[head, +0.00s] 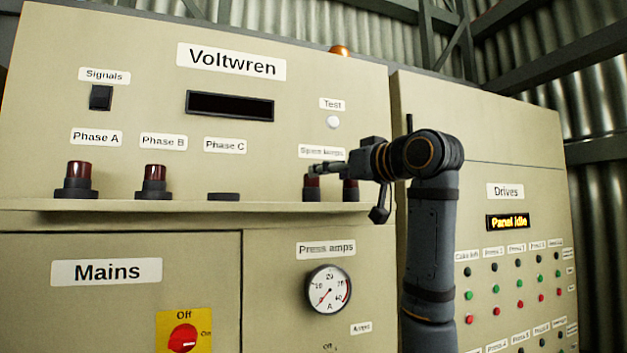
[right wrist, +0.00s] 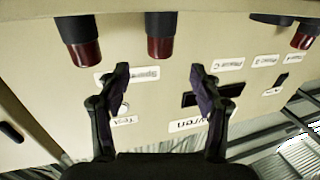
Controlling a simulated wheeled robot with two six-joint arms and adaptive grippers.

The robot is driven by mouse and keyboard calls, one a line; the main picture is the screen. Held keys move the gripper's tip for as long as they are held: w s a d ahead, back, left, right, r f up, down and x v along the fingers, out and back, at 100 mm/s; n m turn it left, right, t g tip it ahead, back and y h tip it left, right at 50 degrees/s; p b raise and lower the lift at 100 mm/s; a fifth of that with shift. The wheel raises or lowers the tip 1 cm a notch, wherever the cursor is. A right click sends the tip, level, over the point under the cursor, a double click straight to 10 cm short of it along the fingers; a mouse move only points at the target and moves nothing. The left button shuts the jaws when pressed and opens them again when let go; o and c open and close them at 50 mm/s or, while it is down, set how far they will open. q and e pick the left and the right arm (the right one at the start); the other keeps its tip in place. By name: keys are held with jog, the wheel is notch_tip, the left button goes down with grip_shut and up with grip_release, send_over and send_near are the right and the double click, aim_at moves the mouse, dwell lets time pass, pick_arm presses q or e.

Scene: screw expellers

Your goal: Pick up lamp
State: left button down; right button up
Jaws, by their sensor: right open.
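Two spare lamps with dark bases and dark red caps stand upright on the ledge under the label "Spare lamps": a left one (head: 312,188) and a right one (head: 351,191). My right gripper (head: 318,168) is at the top of the left one in the head view. The right wrist view is upside down. There the left spare lamp (right wrist: 160,47) lies just beyond and between the open fingertips (right wrist: 160,72), with no contact visible. The right spare lamp (right wrist: 85,50) is outside the fingers. My left gripper is not in view.
Red lamps stand at Phase A (head: 77,178) and Phase B (head: 155,179). The Phase C socket (head: 223,197) has no lamp on it. The panel face (head: 260,150) rises close behind the ledge (head: 180,208). A gauge (head: 329,289) is below.

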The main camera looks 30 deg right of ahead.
aim_at(312, 188)
jog(key=w, duration=0.3)
jog(key=shift+a+f+p, duration=0.1)
jog(key=shift+f+p, duration=0.1)
jog(key=shift+p, duration=0.1)
jog(key=w+p, duration=0.3)
jog(key=w, duration=0.1)
jog(key=shift+w+r, duration=0.1)
jog(key=shift+w, duration=0.2)
jog(key=shift+c, duration=1.6)
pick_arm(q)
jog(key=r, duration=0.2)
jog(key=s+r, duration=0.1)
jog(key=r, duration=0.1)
pick_arm(e)
jog(key=c, duration=1)
